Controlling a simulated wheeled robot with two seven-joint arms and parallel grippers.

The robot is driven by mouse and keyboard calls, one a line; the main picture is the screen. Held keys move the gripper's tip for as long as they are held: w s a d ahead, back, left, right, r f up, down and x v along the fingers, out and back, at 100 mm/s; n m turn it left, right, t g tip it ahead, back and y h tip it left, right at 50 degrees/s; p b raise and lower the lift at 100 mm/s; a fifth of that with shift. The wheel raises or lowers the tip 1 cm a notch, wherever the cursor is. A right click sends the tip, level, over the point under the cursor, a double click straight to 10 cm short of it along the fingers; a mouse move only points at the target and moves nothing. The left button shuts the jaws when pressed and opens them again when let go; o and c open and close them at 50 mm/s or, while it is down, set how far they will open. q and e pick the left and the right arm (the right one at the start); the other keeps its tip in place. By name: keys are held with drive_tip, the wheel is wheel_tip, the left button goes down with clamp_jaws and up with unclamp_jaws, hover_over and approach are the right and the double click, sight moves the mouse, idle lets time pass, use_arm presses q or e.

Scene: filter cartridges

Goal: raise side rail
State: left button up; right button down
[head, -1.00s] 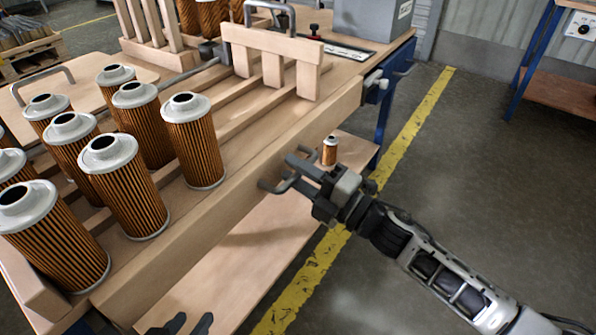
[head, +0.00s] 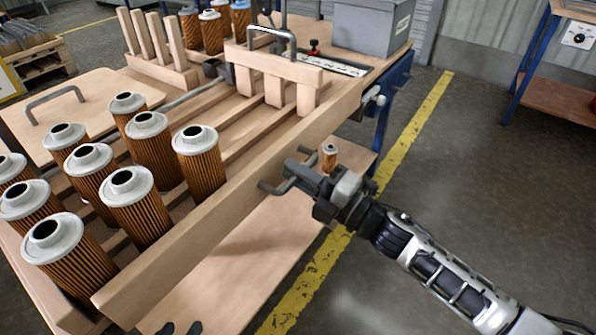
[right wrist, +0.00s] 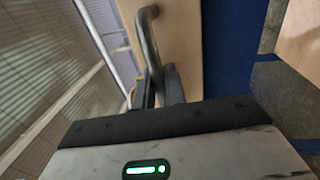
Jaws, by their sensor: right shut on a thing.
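The side rail (head: 228,192) is a long pale wooden board along the near right side of the wooden rack. Its upper edge stands above the cartridge bases and hides the lower ends of the nearest cartridges (head: 137,207). A grey bar handle (head: 272,188) sits on the rail's outer face. My right gripper (head: 300,180) is shut on this handle. The handle (right wrist: 149,40) also runs between the fingers in the right wrist view. My left gripper (head: 180,328) shows only as two dark fingertips at the bottom edge, apart and with nothing seen between them.
Several orange pleated cartridges with grey caps stand behind the rail. A slotted wooden gate (head: 275,80) with a handle stands at the rack's far end. A lower wooden shelf (head: 245,255) lies below the rail. A grey box (head: 372,30) stands behind. The floor at right is clear.

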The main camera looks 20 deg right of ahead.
drive_tip(key=shift+r, duration=0.4)
drive_tip(key=c, duration=1.5)
unclamp_jaws()
drive_tip(key=shift+c, duration=0.2)
drive_tip(key=shift+f, duration=0.15)
drive_tip(key=shift+s+d+f, duration=0.1)
drive_tip(key=shift+s+d, duration=0.1)
drive_tip(key=v, duration=1.5)
drive_tip(key=shift+s+d, duration=0.1)
drive_tip(key=shift+s, duration=0.1)
